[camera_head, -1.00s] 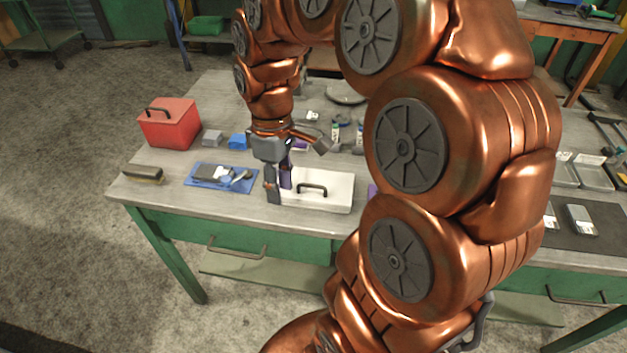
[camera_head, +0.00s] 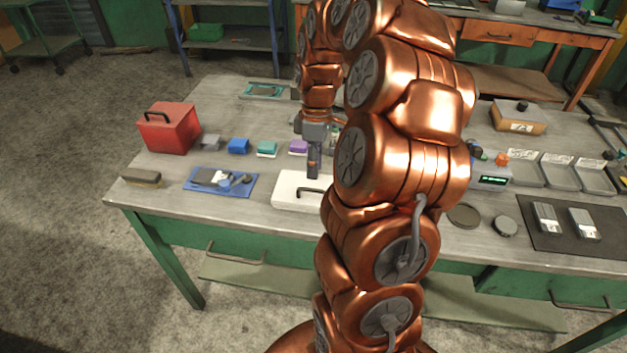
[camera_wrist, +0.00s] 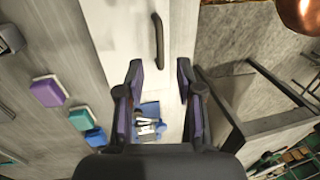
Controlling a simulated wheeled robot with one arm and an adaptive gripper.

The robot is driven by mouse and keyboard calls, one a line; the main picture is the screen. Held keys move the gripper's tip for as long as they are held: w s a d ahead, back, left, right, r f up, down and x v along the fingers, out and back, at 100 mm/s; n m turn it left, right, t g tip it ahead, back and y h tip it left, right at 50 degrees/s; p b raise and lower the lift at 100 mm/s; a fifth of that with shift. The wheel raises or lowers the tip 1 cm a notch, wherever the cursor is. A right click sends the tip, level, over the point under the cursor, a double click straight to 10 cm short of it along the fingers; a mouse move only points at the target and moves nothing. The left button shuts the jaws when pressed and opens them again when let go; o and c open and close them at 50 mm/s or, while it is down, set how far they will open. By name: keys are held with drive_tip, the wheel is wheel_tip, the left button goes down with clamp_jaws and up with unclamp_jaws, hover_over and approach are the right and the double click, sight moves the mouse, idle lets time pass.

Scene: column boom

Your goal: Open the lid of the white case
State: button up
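The white case (camera_head: 287,186) lies flat near the front edge of the workbench with its lid closed. Its black handle (camera_head: 311,190) is on top, partly hidden by my arm. In the wrist view the white lid (camera_wrist: 180,35) and handle (camera_wrist: 158,40) show ahead of the fingertips. My gripper (camera_head: 313,172) points down over the case. In the wrist view my gripper (camera_wrist: 160,78) is open and empty, its two fingers apart. The handle lies beyond the gap between them, apart from both fingers. The right part of the case is hidden behind my arm in the head view.
A red box (camera_head: 169,128), a brush (camera_head: 142,178) and a blue mat with tools (camera_head: 220,181) stand left. Blue (camera_head: 238,146), teal (camera_head: 267,149) and purple (camera_head: 298,147) blocks sit behind the case. Grey trays (camera_head: 540,170) and a dark mat (camera_head: 570,248) lie right.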

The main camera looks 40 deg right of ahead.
sight(313, 182)
drive_tip(key=shift+s+a+f+p, duration=0.15)
drive_tip(key=shift+f+p, duration=0.1)
drive_tip(key=shift+f, duration=0.6)
drive_tip(key=shift+s+a+f+p, duration=0.1)
drive_tip(key=shift+f+p, duration=0.1)
drive_tip(key=shift+f, duration=0.7)
drive_tip(key=shift+s+a+f+p, duration=0.15)
drive_tip(key=shift+f+p, duration=0.1)
drive_tip(key=shift+f, duration=0.6)
drive_tip(key=shift+w, duration=0.1)
clamp_jaws()
